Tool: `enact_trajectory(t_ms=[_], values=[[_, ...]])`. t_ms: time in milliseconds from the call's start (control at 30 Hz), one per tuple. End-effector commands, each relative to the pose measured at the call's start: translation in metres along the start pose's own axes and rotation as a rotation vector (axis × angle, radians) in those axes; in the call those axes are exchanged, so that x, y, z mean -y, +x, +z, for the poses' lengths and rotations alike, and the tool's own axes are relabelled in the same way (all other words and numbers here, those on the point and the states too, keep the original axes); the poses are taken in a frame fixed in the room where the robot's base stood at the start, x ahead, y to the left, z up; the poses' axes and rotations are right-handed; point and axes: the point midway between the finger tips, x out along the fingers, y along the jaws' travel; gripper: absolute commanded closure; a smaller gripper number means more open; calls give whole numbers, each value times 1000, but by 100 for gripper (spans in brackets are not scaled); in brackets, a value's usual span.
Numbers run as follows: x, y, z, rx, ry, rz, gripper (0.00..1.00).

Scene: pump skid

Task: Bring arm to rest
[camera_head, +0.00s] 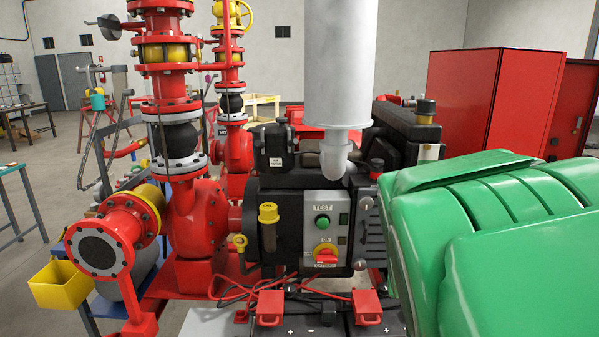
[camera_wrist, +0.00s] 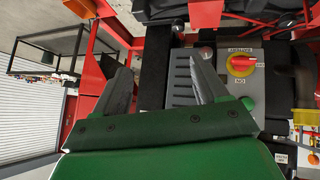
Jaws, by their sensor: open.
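My green arm (camera_head: 500,240) fills the right side of the head view, and my gripper is not seen there. In the wrist view my gripper (camera_wrist: 163,88) shows two grey fingers spread apart with nothing between them. Beyond the fingers is the grey control panel (camera_head: 325,232) of the pump skid, with a green TEST button (camera_head: 322,222) and a red rotary switch on a yellow ring (camera_head: 325,255). The wrist view shows the panel upside down, with the switch (camera_wrist: 241,63) to the right of the fingers. Whether a finger touches anything cannot be told.
Red pump piping (camera_head: 188,215) stands at the left, with a yellow bin (camera_head: 61,286) beside it. A grey exhaust cylinder (camera_head: 340,65) rises above the engine. Red cabinets (camera_head: 490,100) stand behind at the right. Black batteries with red clamps (camera_head: 270,307) lie in front. Open floor shows at the far left.

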Motion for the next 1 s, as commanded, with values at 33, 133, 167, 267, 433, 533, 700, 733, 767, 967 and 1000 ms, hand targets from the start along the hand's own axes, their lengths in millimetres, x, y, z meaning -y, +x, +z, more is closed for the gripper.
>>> enact_trajectory(t_ms=[33,133,167,267,433,533,700,733,767,967,1000], values=[[6,-10,13,47,25,-23,27],[17,-30,44,157,69,-66,27],[21,-36,52,187,81,-80,27],[34,-60,83,299,114,-127,27],[59,-107,133,482,149,-212,27],[72,-139,162,597,157,-261,27],[63,-189,197,708,42,-271,27],[61,-198,203,727,25,-272,27],[59,-206,209,745,8,-273,27],[47,-241,236,831,-68,-271,27],[45,-244,238,839,-76,-271,27]])
